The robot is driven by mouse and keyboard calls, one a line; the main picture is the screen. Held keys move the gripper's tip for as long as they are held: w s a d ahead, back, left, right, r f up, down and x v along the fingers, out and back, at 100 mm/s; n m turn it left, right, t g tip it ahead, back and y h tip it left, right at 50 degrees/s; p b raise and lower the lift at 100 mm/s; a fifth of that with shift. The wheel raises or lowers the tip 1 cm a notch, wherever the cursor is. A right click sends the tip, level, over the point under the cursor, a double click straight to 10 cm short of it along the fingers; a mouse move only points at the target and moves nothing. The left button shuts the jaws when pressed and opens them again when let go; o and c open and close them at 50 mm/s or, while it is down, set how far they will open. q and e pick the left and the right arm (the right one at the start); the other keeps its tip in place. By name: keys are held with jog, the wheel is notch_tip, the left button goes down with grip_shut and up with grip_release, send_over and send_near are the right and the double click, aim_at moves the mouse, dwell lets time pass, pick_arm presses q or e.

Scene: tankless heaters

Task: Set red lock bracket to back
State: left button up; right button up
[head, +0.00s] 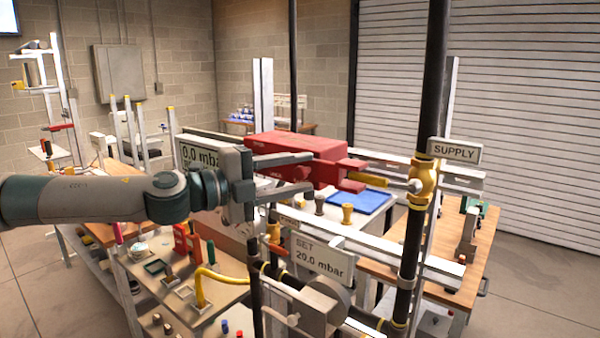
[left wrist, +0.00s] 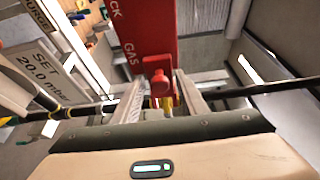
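The red lock bracket (head: 300,146) is a long red box with short prongs at its right end, beside the yellow supply valve (head: 423,182). In the left wrist view the red bracket (left wrist: 148,30) shows the letters "CK" and "GAS" and a red knob (left wrist: 158,82) at its near end. My left gripper (head: 312,173) is at the bracket's front side. Its two fingers are spread apart and point toward the bracket. In the left wrist view the knob lies between the fingertips (left wrist: 159,85), seemingly with gaps on both sides; contact is unclear. My right gripper is not in view.
A black vertical pipe (head: 425,110) stands right of the bracket, with a "SUPPLY" sign (head: 455,151). A "SET 20.0 mbar" sign (head: 320,257) and a yellow hose (head: 203,285) are below the arm. A blue mat (head: 358,201) lies behind. Little free room surrounds the gripper.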

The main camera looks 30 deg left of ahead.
pick_arm(q)
jog(key=shift+w+d, duration=0.2)
jog(key=shift+w, duration=0.1)
dwell(0.4)
